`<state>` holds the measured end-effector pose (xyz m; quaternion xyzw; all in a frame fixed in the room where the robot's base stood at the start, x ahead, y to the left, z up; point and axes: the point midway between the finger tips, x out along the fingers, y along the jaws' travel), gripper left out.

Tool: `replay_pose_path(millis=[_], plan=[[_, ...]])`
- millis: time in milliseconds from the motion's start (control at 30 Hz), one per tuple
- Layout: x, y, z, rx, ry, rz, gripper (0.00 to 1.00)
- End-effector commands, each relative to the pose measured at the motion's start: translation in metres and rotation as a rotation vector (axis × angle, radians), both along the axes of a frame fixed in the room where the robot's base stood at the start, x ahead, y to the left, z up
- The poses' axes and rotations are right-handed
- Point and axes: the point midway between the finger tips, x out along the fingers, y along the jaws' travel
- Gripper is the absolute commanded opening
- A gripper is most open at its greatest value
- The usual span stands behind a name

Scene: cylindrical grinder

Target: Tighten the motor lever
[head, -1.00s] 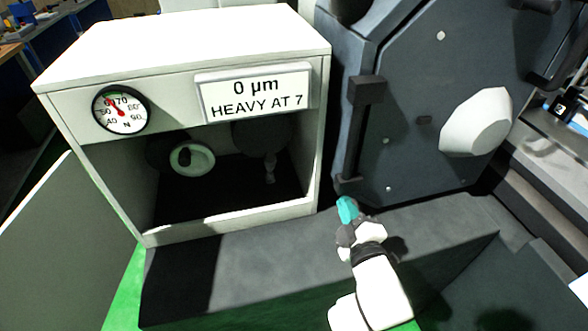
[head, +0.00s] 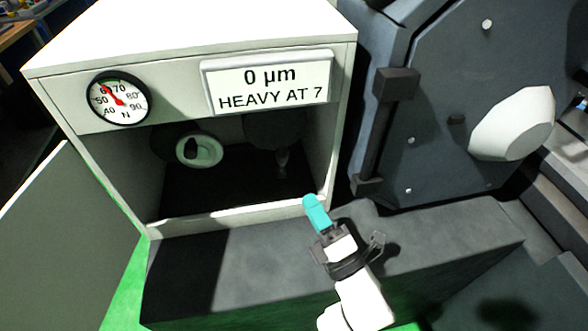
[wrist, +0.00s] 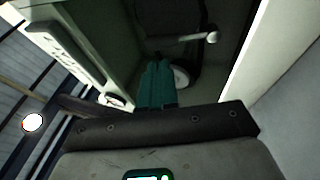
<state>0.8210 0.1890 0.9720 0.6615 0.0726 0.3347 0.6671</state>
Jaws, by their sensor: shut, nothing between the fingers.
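A pale lever with a round knob (wrist: 190,38) shows in the wrist view inside the open cabinet, beyond my fingertips. In the head view a small pale lever end (head: 283,163) hangs below a dark round body (head: 272,130) in the shadowed right part of the cabinet. My gripper (head: 316,210) is at the cabinet's front lower edge, below and in front of that lever end, not touching it. Its teal fingers (wrist: 157,82) are shut and empty. The lever's pivot is too dark to make out clearly.
The white cabinet (head: 185,45) has a dial gauge (head: 119,98) near 60 N and a sign (head: 268,83) reading "0 µm HEAVY AT 7". A pale pulley (head: 200,149) sits inside at left. An open door panel (head: 75,235) is left.

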Motion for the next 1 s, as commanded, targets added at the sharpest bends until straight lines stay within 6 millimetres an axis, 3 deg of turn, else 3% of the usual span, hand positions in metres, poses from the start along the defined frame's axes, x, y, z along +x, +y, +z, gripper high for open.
replay_pose_path(millis=[200,400,1000], plan=[[0.034,0.024,0.017,0.001,0.0,0.002,0.0],[0.054,0.039,0.026,0.0,0.0,0.002,0.0],[0.065,0.045,0.031,-0.002,0.008,-0.001,0.0]])
